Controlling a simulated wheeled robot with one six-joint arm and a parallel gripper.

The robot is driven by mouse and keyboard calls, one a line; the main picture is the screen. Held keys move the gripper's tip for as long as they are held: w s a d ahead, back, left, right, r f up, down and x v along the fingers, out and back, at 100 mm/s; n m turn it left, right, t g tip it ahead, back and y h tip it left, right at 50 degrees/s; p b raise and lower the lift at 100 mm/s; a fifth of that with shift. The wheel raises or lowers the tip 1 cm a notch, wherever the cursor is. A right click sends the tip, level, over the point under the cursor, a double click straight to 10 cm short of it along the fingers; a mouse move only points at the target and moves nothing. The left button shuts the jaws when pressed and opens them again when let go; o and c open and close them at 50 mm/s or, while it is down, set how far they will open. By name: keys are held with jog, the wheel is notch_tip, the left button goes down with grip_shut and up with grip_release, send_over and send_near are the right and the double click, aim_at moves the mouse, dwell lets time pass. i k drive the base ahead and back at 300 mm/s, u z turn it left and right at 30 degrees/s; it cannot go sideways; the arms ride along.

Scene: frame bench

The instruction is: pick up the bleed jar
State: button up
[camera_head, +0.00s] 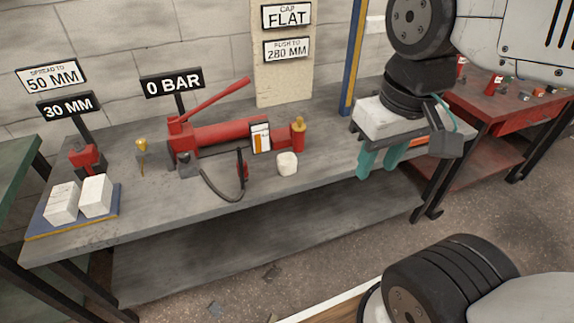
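A small off-white rounded container (287,164), which looks like the bleed jar, stands on the grey bench near its front edge. It is just in front of the red pump's right end. My gripper (381,160) hangs over the right end of the bench, to the right of the jar and apart from it. Its teal fingers point down with a gap between them, and nothing shows in the gap. My arm hides part of the bench's right end.
The red hand pump (215,135) lies behind the jar, with a brass-capped red fitting (298,133) close by. A black hose (222,195) curves left of the jar. White blocks (80,198) sit at far left. A blue-yellow post (353,55) rises behind my gripper.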

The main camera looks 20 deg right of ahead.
aim_at(286, 163)
jog(key=u, duration=0.55)
jog(key=k, duration=1.25)
jog(key=z, duration=0.25)
jog(key=i, duration=1.8)
jog(key=u, duration=0.7)
